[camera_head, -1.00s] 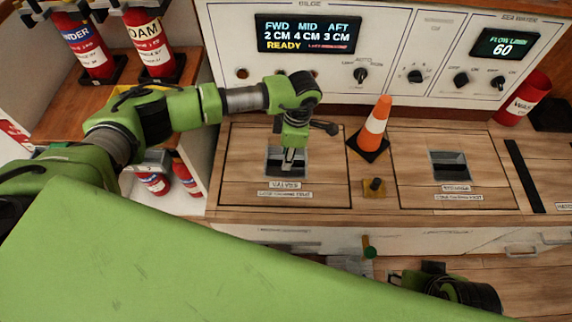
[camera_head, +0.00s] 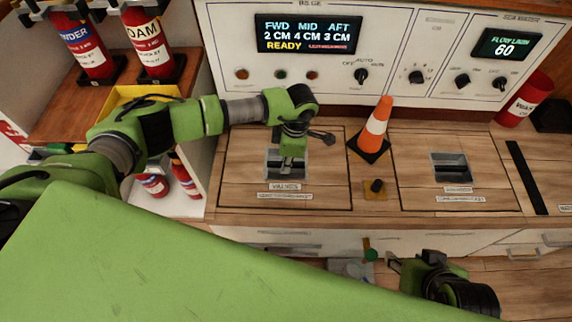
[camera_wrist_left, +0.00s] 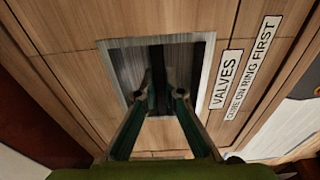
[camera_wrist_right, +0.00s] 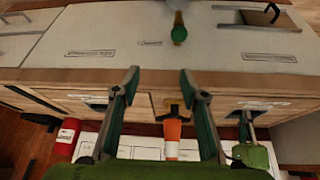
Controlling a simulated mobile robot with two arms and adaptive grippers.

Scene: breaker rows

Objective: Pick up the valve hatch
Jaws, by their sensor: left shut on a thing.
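The valve hatch (camera_head: 240,172) is a wood-look panel labelled VALVES with a metal-rimmed recess. It looks flush with the counter in the head view. My left gripper (camera_head: 287,168) reaches down into the recess. In the left wrist view, its fingers (camera_wrist_left: 169,92) are closed around the dark handle bar (camera_wrist_left: 157,72) inside the recess. The fingers partly hide the bar. The label on the hatch (camera_wrist_left: 270,30) reads about the cone on the ring first. My right gripper (camera_head: 408,268) is in front of the counter, open and empty; its spread fingers show in the right wrist view (camera_wrist_right: 159,82).
An orange-white cone (camera_head: 376,128) stands just right of the hatch. A yellow plate with a black knob (camera_head: 375,188) sits before it. A second hatch (camera_head: 420,185) lies further right. A control panel (camera_head: 425,60) rises behind. Extinguishers (camera_head: 150,45) stand on the left shelf.

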